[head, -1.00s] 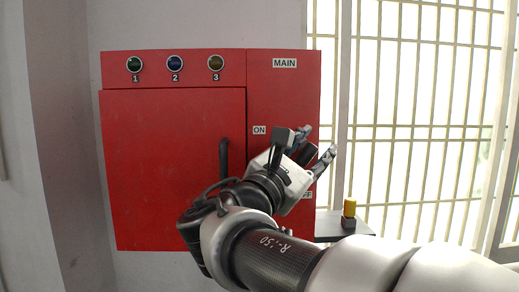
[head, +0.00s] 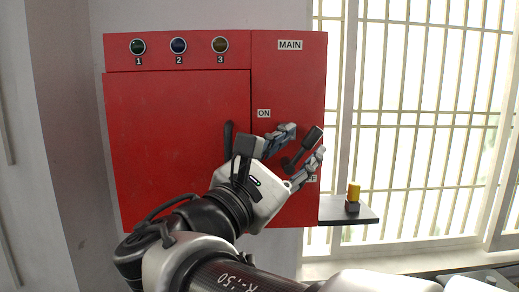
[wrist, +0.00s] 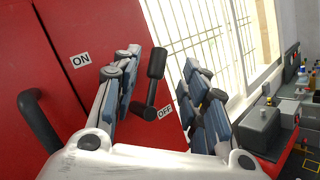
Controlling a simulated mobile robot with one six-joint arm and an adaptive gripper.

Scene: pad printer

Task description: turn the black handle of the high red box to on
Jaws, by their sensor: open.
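The high red box (head: 178,150) hangs on the wall, with a narrow right-hand panel marked MAIN. On that panel is the black handle (head: 312,137), between the ON label (head: 264,113) at upper left and the partly hidden OFF label (head: 312,179) at lower right. Its grip slants up and right in the head view. My gripper (head: 303,145) is open, its fingers spread to either side of the handle. In the wrist view the handle (wrist: 156,60) stands in the gap between the fingers, with clear space visible on both sides. The OFF label (wrist: 165,111) lies beside its base.
A curved black door handle (head: 228,140) sits left of my gripper. Three numbered round buttons (head: 178,46) line the box top. A small dark shelf (head: 367,214) with a yellow-topped item (head: 353,192) juts out at right, before a barred window (head: 420,120).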

